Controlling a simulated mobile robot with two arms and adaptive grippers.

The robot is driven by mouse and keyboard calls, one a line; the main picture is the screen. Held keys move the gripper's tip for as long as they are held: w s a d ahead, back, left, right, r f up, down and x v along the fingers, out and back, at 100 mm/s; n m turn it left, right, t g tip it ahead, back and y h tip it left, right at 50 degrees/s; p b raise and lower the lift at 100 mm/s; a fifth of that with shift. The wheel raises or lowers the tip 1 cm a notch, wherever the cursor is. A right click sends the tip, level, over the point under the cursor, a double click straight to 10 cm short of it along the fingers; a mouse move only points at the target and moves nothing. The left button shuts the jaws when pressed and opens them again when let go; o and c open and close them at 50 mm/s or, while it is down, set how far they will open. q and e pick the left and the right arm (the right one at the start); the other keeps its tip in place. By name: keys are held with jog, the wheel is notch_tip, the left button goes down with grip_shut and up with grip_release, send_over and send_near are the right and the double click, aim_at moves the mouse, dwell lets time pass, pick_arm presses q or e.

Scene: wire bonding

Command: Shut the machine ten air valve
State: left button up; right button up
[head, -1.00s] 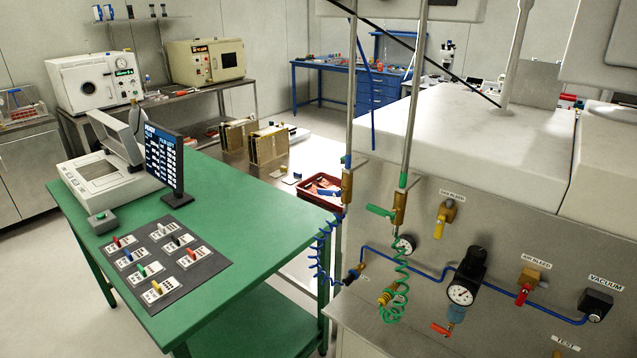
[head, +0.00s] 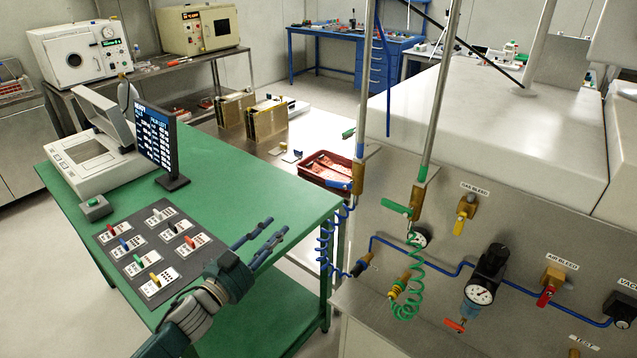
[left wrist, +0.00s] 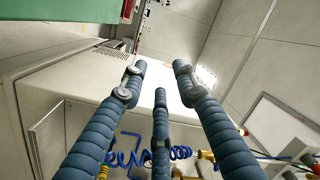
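No label reading machine ten is legible in these frames, so I cannot tell which valve that name means. On the grey panel, a valve with a blue lever (head: 338,185) sits on the left pipe, its lever across the pipe. A valve with a green lever (head: 397,207) sits on the second pipe, also crosswise. A red-handled valve (head: 546,297) hangs under the AIR BLEED label, handle pointing down. My left gripper (head: 270,225) is over the green table's right part, left of the blue lever, apart from it. Its fingers (left wrist: 160,75) are spread and empty. My right gripper is not visible.
A blue coiled hose (head: 325,240) and a green coiled hose (head: 408,290) hang before the panel. A regulator with a gauge (head: 481,291) and a yellow-handled valve (head: 461,226) sit to the right. The green table (head: 215,175) bears a monitor (head: 157,145) and a switch mat (head: 125,262).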

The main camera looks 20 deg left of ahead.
pick_arm(q)
notch_tip(320, 180, up, 10)
jog(key=d+m+h, duration=0.2)
jog(key=m+h, duration=0.5)
jog(key=m+g+h, duration=0.7)
jog(key=m+g, duration=0.2)
jog(key=m, duration=0.2)
send_near(327, 184)
jog(key=p+x, duration=0.5)
jog(key=x, duration=0.2)
jog(key=shift+w+d+r, duration=0.15)
jog(key=shift+w+d, duration=0.1)
jog(key=shift+d, duration=0.05)
jog(key=shift+w+d, duration=0.15)
jog(key=shift+d, duration=0.15)
jog(key=shift+c, duration=0.2)
